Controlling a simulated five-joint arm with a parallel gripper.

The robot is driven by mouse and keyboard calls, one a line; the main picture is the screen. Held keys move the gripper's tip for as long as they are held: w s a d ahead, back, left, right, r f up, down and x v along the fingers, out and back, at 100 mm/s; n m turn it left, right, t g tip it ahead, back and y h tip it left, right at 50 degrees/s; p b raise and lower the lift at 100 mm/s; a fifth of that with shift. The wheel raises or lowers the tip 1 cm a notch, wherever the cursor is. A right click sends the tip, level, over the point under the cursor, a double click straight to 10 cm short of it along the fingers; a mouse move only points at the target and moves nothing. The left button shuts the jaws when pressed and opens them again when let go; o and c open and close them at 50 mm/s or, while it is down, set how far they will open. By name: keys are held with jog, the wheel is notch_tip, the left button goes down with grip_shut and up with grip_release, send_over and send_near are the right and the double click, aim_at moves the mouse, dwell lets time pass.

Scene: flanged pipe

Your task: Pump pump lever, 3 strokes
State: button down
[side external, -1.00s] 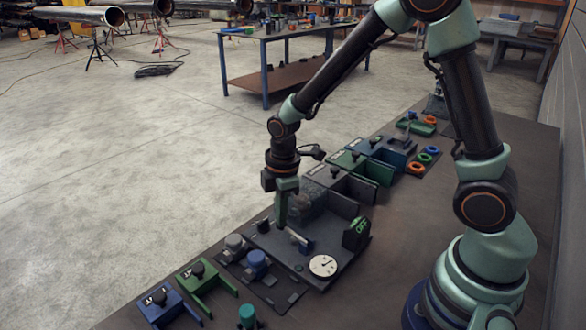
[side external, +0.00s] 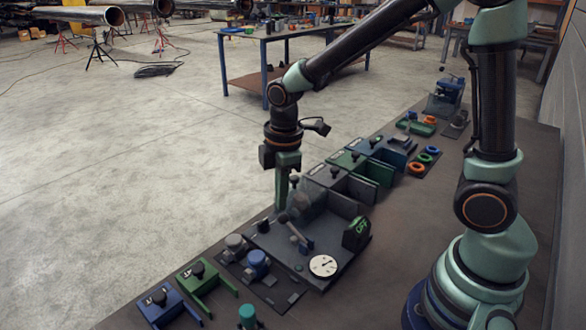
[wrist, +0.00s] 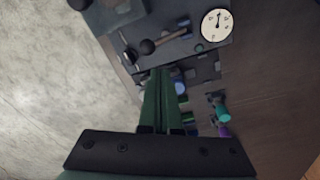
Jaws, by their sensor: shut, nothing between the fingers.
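The pump lever (side external: 296,232) is a short bar with a dark ball knob at its free end, on the dark pump plate (side external: 275,245). It slants up from a blue pivot block toward the upper left in the side view. In the wrist view the lever (wrist: 168,41) lies ahead of the fingertips, knob to the left. My gripper (side external: 281,207) is shut and empty, its green fingers pointing down just above the knob in the side view. Whether the tips touch the knob is unclear. My gripper also shows in the wrist view (wrist: 162,72).
A white dial gauge (side external: 322,265) and a green-marked block (side external: 356,233) stand on the plate's right side. A clear dome (side external: 312,200) is close behind the lever. Blue (side external: 257,262) and grey capped parts sit in front. Blue and green forked pieces lie at the bench's near left.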

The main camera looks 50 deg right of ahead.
notch_tip(320, 180, up, 6)
jog(key=shift+d, duration=0.25)
jog(key=shift+s, duration=0.15)
dwell(0.5)
jog(key=s+t, duration=0.3)
jog(key=s, duration=0.4)
jog(key=shift+r+t, duration=0.3)
jog(key=shift+r, duration=0.15)
send_near(283, 223)
notch_tip(283, 223, down, 3)
jog(key=a, duration=0.2)
jog(key=shift+w+d+f, duration=1)
